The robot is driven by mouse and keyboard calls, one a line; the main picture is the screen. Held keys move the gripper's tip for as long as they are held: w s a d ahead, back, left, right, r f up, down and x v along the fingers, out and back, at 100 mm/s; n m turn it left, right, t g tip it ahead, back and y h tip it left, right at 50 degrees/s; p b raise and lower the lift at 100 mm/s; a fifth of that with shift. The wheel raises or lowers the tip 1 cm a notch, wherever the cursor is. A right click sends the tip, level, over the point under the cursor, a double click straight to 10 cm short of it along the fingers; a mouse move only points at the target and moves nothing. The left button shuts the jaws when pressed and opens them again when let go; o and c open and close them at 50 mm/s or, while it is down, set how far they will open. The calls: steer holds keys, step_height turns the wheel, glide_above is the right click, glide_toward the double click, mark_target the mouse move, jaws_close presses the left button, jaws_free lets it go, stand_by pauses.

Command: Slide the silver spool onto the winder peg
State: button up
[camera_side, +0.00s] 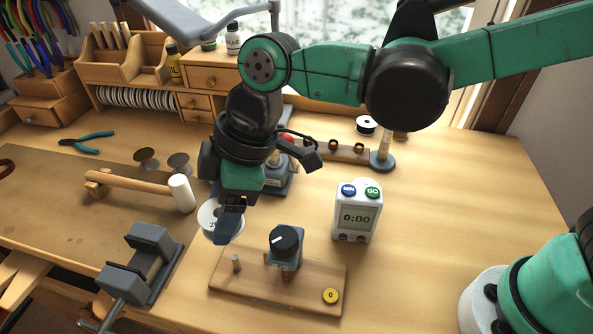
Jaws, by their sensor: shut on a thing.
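A pale, silver-white spool (208,215) with dark figures on its face is held at the fingertips of my gripper (229,226). The gripper is shut on it, and its fingers hide the right part of the spool. The wooden winder board (255,294) lies in front of the spool, toward the near edge of the bench. A grey block with a black knob (285,240) stands mid-board, and a yellow button (330,296) sits at the right.
A white timer (357,212) reading 0:00 stands right of the winder. A small vise (143,262) and a mallet (183,193) are to the left. Two dull spools (147,160) stand behind the mallet. Another spool (366,125) is at the back.

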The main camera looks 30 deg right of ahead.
mark_target(235, 255)
steer(key=shift+f, duration=3.1)
steer(key=shift+f, duration=1.6)
